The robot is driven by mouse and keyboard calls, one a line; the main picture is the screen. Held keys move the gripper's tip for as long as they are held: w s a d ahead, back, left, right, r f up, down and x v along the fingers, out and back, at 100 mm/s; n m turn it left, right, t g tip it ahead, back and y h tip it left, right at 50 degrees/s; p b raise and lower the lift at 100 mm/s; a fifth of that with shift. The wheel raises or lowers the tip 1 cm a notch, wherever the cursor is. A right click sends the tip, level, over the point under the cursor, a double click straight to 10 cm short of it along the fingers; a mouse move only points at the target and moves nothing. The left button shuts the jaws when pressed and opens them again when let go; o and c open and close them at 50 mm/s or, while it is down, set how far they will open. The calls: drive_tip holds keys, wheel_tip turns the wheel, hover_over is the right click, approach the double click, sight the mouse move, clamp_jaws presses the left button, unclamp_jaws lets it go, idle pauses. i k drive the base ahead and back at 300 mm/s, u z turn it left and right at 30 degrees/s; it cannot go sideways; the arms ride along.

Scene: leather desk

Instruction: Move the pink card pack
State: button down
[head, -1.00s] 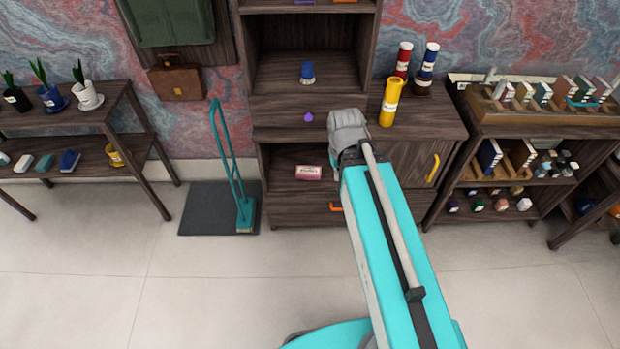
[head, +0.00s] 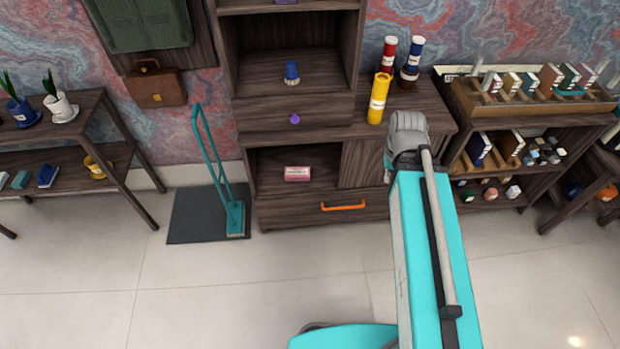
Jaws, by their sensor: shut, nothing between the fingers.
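The pink card pack (head: 297,173) is a small pink box with a pale label. It lies in the open lower compartment of the dark wood cabinet (head: 290,212), above a drawer with an orange handle (head: 343,207). My turquoise arm rises at the right of the pack, in front of the cabinet's right side, and does not cover the pack. My gripper does not show; only the arm links and a grey joint are in view.
Yellow, red and blue cylinders (head: 378,98) stand on the cabinet top behind my arm. A blue-topped brush (head: 292,72) and a purple item (head: 295,119) are nearby. A teal upright handle (head: 235,215) stands on a dark mat (head: 190,225). The floor in front is clear.

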sight(292, 173)
drive_tip(key=z, duration=0.7)
drive_tip(key=k, duration=0.9)
drive_tip(key=u, duration=1.05)
drive_tip(key=i, duration=0.75)
drive_tip(key=u, duration=0.05)
